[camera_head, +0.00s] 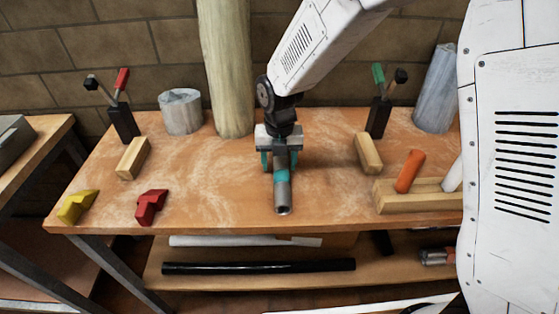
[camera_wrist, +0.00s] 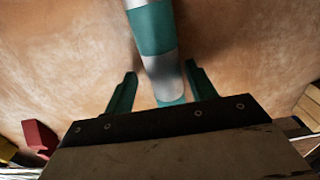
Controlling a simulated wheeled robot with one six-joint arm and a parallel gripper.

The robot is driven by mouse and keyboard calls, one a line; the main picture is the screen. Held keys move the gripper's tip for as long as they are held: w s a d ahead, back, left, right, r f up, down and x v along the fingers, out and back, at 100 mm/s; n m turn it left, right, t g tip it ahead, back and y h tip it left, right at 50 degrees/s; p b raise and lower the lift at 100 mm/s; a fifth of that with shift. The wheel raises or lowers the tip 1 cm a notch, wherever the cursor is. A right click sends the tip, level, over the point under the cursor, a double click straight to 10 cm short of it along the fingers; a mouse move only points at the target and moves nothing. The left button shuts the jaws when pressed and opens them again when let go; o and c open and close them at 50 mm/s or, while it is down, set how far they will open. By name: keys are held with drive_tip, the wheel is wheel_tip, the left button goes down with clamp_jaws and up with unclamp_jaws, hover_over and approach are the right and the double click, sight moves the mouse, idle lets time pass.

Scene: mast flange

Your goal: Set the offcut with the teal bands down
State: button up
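The offcut (camera_head: 282,194) is a short grey tube with teal bands. In the head view it appears to lie on the workbench (camera_head: 225,190), its open end pointing to the front edge. My gripper (camera_head: 280,164) is over its rear part, with one green finger on each side. In the wrist view the offcut (camera_wrist: 155,45) runs between the fingers of my gripper (camera_wrist: 160,72). A gap shows at the left finger; the right finger is very close to the tube. The gripper looks open around it. The tube's rear end is partly hidden by the gripper.
A red block (camera_head: 151,206) and a yellow block (camera_head: 77,206) lie at the left front. Wooden blocks (camera_head: 133,158) (camera_head: 369,153) flank the middle. A wooden holder (camera_head: 425,204) with an orange peg is at right. A tall post (camera_head: 227,70) stands behind.

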sight(279, 162)
wheel_tip(279, 162, up, 12)
drive_tip(key=s+d+r+m, duration=0.4)
drive_tip(key=d+r+m, duration=0.2)
drive_tip(key=d+m, duration=0.1)
drive_tip(key=s+d+r+m, duration=0.1)
drive_tip(key=s+d+m, duration=0.7)
drive_tip(key=s+m, duration=0.3)
drive_tip(key=s+d+r+m+t, duration=0.1)
drive_tip(key=s+d+m, duration=0.7)
drive_tip(key=m, duration=0.9)
drive_tip(key=s+r, duration=0.1)
drive_tip(key=s, duration=0.2)
drive_tip(key=shift+s+m, duration=0.3)
drive_tip(key=shift+d, duration=0.1)
